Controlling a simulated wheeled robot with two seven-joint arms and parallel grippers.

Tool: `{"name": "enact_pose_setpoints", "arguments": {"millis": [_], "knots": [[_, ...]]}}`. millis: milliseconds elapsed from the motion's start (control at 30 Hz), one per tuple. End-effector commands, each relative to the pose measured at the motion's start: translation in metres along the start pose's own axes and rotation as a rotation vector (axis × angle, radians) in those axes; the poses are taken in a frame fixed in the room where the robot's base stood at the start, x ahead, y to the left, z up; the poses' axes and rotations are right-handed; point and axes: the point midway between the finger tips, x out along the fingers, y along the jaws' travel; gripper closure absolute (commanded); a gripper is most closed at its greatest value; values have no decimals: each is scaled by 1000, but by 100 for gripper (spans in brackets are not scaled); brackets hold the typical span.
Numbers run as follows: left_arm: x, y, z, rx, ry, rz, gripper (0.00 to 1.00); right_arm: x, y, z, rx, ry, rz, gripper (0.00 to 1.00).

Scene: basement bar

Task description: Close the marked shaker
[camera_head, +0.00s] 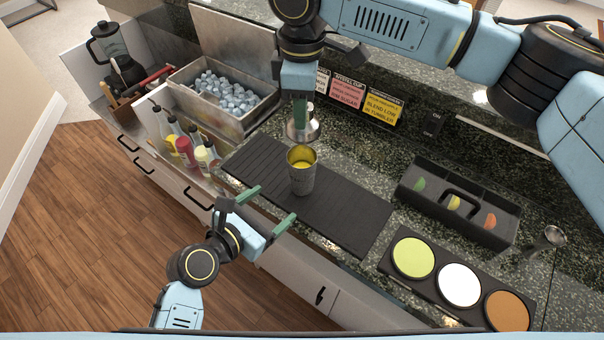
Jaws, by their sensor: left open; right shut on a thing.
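The shaker (302,177) is a dark grey metal cup with a yellow inside. It stands upright and open-topped on the black bar mat (345,211). My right gripper (299,118) comes down from above and is shut on a silver metal shaker lid (302,132). The lid is just above and behind the shaker's rim in the picture, and looks apart from it. My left gripper (269,207) is open and empty, to the lower left of the shaker, with its green-padded fingers pointing towards it. Any mark on the shaker is too small to read.
An ice bin (222,92) is at the upper left, with several bottles (185,150) below it. A black garnish tray (458,202), a rimmer tray with coloured discs (458,284) and a metal jigger (549,239) are at the right. The mat around the shaker is clear.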

Motion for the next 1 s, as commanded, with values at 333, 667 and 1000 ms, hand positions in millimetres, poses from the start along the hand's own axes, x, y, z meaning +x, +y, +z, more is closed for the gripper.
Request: {"name": "enact_pose_setpoints", "arguments": {"millis": [333, 667, 1000], "knots": [[1, 3, 14, -127, -45, 9, 22, -2, 0, -3, -25, 1, 0, 87], [12, 4, 15, -124, -45, 10, 22, -2, 0, -3, -23, 1, 0, 88], [74, 4, 18, -122, -44, 8, 22, -2, 0, -3, -23, 1, 0, 88]]}}
